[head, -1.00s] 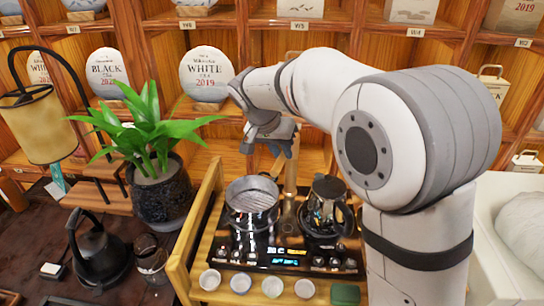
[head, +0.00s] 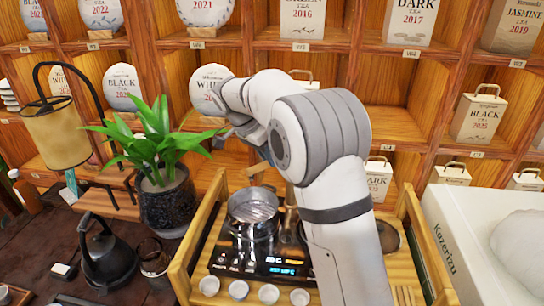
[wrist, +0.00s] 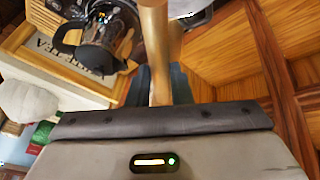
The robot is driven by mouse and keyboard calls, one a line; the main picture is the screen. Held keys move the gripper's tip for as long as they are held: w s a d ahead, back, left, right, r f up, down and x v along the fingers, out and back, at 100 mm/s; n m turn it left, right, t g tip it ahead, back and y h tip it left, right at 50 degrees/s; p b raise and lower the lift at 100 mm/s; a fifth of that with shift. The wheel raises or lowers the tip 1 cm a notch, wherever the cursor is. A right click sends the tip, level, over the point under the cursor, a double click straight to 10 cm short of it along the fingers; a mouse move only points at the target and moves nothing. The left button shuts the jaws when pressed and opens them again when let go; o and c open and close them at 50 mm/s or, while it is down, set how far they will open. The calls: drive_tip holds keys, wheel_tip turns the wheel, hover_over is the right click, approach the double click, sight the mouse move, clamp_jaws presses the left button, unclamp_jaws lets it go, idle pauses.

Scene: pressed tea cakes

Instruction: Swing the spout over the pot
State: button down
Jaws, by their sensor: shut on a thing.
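The metal pot (head: 254,206) stands open on the left burner of the black tea stove. The spout's tan upright post (head: 290,200) shows beside the pot, partly behind my arm. In the wrist view the tan spout (wrist: 156,50) runs down between my dark fingers, with a branch going off near the top. My gripper (wrist: 160,88) is shut on the spout. In the head view my gripper (head: 262,150) is behind and above the pot, largely hidden by my wrist. I cannot tell whether the spout's outlet is over the pot.
Small white cups (head: 238,289) line the tray's front. A potted plant (head: 168,195) stands left of the tray, a white box (head: 450,240) right. Shelves with tea cakes rise behind.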

drive_tip(key=c, duration=1.3)
unclamp_jaws()
drive_tip(key=shift+s, duration=0.1)
drive_tip(key=shift+r, duration=0.1)
drive_tip(key=v, duration=0.7)
drive_tip(key=shift+a+r, duration=0.15)
drive_tip(key=shift+r, duration=0.15)
